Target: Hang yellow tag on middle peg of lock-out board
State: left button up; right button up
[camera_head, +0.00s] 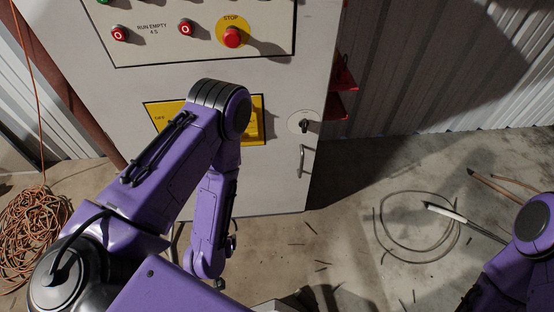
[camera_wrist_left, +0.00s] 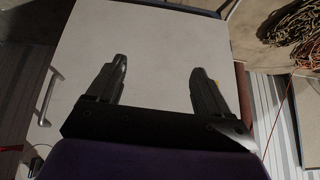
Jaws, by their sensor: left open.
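I make out no yellow tag and no pegged lock-out board in either view. My left gripper (camera_wrist_left: 160,66) is open and empty in the left wrist view, its two dark fingers apart in front of the pale cabinet face. A small yellow patch shows beside the right finger; I cannot tell what it is. In the head view my left arm crosses in front of the cabinet (camera_head: 270,185), and its gripper cannot be made out there. My right arm shows at the lower right of the head view; its gripper is out of frame.
The cabinet has a yellow panel (camera_head: 256,121) partly behind my left arm, a red stop button (camera_head: 232,38), a key switch (camera_head: 304,123) and a handle (camera_head: 301,160). Red parts (camera_head: 342,75) stick out at its right side.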

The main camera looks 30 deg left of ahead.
pick_arm(q)
jog(key=w+d+r+m+t+y, duration=0.1)
jog(key=w+r+t, duration=0.2)
jog(key=w, duration=0.3)
jog(key=w+r+t, duration=0.3)
jog(key=w, duration=0.4)
jog(key=n+t+y, duration=0.1)
jog(key=t+y, duration=0.3)
jog(key=y, duration=0.1)
send_near(250, 135)
jog(key=shift+b+x, duration=0.7)
jog(key=shift+x, duration=3.65)
jog(key=c, duration=0.7)
